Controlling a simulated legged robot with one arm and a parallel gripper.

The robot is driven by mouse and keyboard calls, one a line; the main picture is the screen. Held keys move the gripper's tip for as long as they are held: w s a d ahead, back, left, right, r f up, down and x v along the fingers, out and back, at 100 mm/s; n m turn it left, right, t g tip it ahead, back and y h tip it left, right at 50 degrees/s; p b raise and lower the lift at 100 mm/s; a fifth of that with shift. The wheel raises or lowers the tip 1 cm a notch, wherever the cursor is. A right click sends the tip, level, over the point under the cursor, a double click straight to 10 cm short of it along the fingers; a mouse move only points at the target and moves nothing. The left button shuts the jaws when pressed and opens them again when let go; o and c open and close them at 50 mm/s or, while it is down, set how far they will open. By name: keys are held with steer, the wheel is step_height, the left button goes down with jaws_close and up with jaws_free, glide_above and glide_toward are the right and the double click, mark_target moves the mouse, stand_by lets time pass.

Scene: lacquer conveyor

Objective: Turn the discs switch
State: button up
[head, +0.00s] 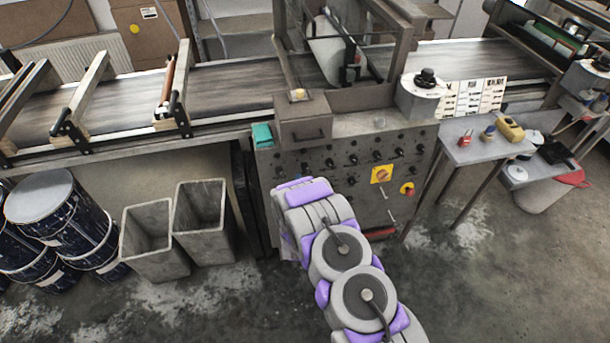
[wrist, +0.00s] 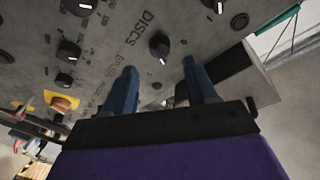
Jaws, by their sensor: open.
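The grey control panel (head: 345,150) stands below the conveyor and carries rows of black knobs. In the wrist view, the panel (wrist: 110,15) is close and tilted, with the printed word DISCS (wrist: 138,28). A black rotary knob (wrist: 160,46) with a white mark sits beside this word. My gripper (wrist: 161,68) is open, its two blue fingers apart and pointing at the panel. The knob appears just beyond the fingertips, roughly in line with the gap. I see no contact with it. In the head view, my arm covers the panel's lower left and hides the fingers.
A yellow-plated switch (head: 381,174) and a red button (head: 407,188) are on the panel's right. Other knobs (wrist: 68,50) sit near the DISCS label. Two grey bins (head: 203,222) stand left of the panel, and a small table (head: 475,150) stands right.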

mark_target(305, 171)
steer(key=shift+w+d+b, duration=0.1)
steer(key=shift+w+b, duration=0.4)
steer(key=shift+w, duration=2.25)
steer(key=c, duration=1)
steer(key=shift+c, duration=0.2)
